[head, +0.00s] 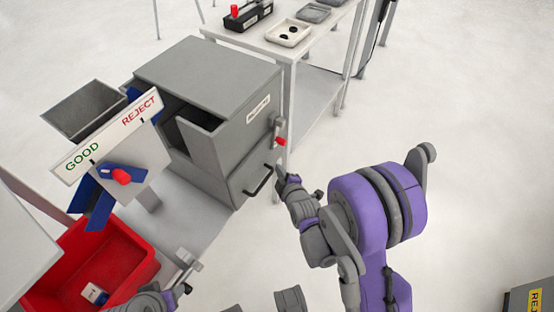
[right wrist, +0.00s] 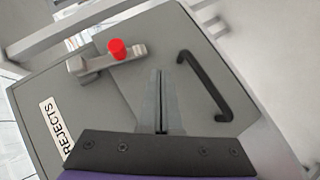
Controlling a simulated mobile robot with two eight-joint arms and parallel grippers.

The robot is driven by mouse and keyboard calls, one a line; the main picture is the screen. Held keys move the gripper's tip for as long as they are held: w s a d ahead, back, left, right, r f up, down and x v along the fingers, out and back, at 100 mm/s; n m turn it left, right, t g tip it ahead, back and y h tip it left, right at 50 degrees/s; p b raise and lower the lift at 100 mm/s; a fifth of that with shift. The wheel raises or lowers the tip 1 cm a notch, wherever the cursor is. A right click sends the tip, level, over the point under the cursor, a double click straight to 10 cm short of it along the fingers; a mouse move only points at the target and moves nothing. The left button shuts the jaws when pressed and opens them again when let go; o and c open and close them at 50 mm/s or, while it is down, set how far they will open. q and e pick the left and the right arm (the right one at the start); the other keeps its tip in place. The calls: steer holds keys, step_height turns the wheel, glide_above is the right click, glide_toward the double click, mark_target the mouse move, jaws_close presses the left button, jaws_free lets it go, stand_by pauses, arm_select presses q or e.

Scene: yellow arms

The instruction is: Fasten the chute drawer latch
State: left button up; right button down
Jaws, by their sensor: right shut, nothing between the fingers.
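The grey chute cabinet (head: 215,95) has a drawer front (head: 243,190) with a black bar handle (head: 258,181), also clear in the right wrist view (right wrist: 207,88). The latch (head: 277,122) is a grey lever with a red knob (head: 281,142). In the right wrist view the latch lever (right wrist: 95,61) and red knob (right wrist: 117,50) appear to reach across the seam beside the REJECTS label. My right gripper (head: 281,174) is shut and empty; its fingertips (right wrist: 158,74) show between knob and handle, apart from both. My left gripper (head: 188,264) is low in the head view; its jaw state is unclear.
A GOOD/REJECT sign (head: 105,135) and a diverter with a red knob (head: 121,176) stand left of the cabinet. A red bin (head: 135,275) holds a small part. A table (head: 275,50) with trays stands behind.

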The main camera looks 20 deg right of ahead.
steer(key=s, duration=0.5)
steer(key=shift+a, duration=0.25)
